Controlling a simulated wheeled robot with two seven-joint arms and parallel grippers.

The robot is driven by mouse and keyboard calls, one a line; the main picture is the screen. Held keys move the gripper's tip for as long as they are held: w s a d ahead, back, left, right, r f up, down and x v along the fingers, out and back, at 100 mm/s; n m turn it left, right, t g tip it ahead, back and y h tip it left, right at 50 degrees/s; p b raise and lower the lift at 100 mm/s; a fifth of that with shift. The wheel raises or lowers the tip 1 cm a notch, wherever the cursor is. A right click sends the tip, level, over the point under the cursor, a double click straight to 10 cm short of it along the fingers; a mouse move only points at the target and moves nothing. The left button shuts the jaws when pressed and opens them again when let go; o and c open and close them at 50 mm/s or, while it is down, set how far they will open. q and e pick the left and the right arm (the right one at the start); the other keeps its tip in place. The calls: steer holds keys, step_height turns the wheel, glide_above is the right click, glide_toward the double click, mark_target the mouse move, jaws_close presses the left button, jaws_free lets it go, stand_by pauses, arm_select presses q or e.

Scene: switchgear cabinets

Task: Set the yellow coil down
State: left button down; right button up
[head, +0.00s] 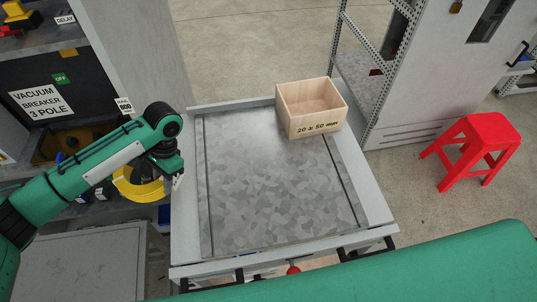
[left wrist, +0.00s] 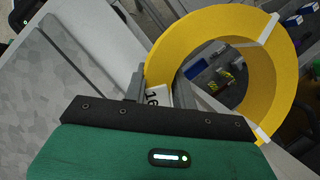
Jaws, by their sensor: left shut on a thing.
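The yellow coil (head: 137,191) is a thick ring with white bands, seen large in the left wrist view (left wrist: 180,42). My left gripper (head: 176,179) is shut on the coil's rim; its fingers (left wrist: 160,90) straddle the ring near a white label reading 16. The coil hangs just left of the cart's (head: 270,200) left edge, in front of the shelving, and is partly hidden by my gripper in the head view. The cart has a speckled grey metal top. My right gripper is not in view.
A wooden box (head: 318,124) marked 20 x 50 mm stands at the cart's back right. The rest of the top is clear. Left are shelves with a VACUUM BREAKER 3 POLE sign (head: 41,99). A red stool (head: 480,135) and grey cabinet (head: 420,85) stand right.

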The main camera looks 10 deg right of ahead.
arm_select(q)
steer(key=r+m, duration=0.1)
steer(key=m, duration=0.1)
steer(key=r+m+t+p, duration=0.1)
steer(key=m, duration=0.1)
steer(key=d+r+m+t+y, duration=0.1)
steer(key=m, duration=0.1)
steer(key=shift+w+r, duration=0.1)
steer(key=r+m+t, duration=0.1)
steer(key=m, duration=0.1)
steer(key=r+m+t+p, duration=0.1)
steer(key=m, duration=0.2)
steer(key=shift+d+r+p, duration=0.2)
steer(key=shift+d+p, duration=0.1)
steer(key=shift+d, duration=0.05)
steer(key=shift+d+r+m+t, duration=0.2)
steer(key=shift+r+m+t, duration=0.35)
steer(key=shift+m, duration=0.55)
step_height(320, 180, up, 8)
steer(key=d+m+t+h+p, duration=0.2)
steer(key=m+h+p, duration=0.1)
steer(key=m, duration=1)
steer(key=shift+s+d+h, duration=0.25)
steer(key=shift+s+h, duration=0.15)
steer(key=shift+h, duration=0.3)
steer(key=shift+f+t, duration=0.1)
steer(key=shift+t, duration=0.15)
steer(key=shift+f+p, duration=0.1)
steer(key=shift+p, duration=0.2)
